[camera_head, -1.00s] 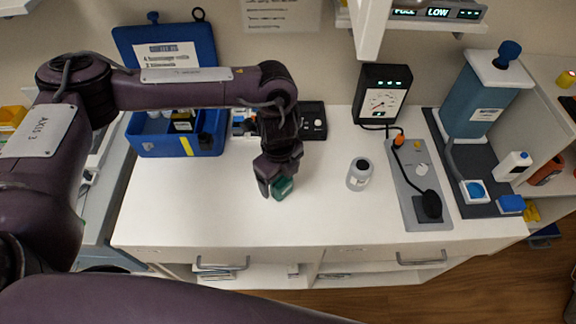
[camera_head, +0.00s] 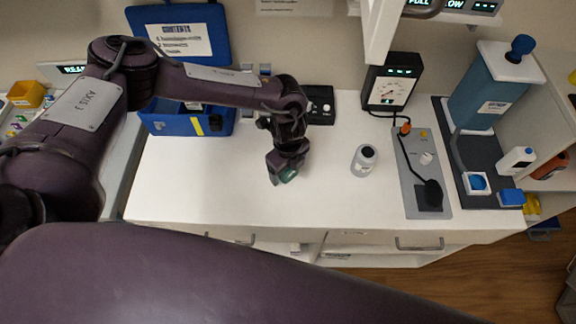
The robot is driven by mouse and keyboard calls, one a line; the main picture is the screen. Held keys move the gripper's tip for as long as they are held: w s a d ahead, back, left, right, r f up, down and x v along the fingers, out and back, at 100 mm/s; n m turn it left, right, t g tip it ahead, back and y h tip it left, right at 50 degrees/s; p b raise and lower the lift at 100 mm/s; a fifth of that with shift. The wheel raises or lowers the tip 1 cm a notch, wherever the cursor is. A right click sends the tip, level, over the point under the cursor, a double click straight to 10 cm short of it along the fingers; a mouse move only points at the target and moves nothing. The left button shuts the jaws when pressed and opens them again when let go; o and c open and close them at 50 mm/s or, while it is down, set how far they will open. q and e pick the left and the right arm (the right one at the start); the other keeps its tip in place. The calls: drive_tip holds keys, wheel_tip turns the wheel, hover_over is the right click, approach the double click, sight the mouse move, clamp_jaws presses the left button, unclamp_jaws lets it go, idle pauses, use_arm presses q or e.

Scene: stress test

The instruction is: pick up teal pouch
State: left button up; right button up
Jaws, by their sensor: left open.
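The teal pouch (camera_head: 289,176) is a small dark green-teal patch on the white counter, mostly hidden by my left gripper. My left gripper (camera_head: 281,179) points down right over it, with its jaws open around or beside the pouch; I cannot tell which, nor whether they touch it. My right gripper is not in view.
A gauge box (camera_head: 390,84) and an open blue case (camera_head: 165,122) stand at the back. The counter's front middle is clear.

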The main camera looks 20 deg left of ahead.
use_arm(q)
drive_tip(key=c, duration=1.2)
drive_tip(key=shift+o, duration=0.2)
drive_tip(key=shift+r, duration=0.15)
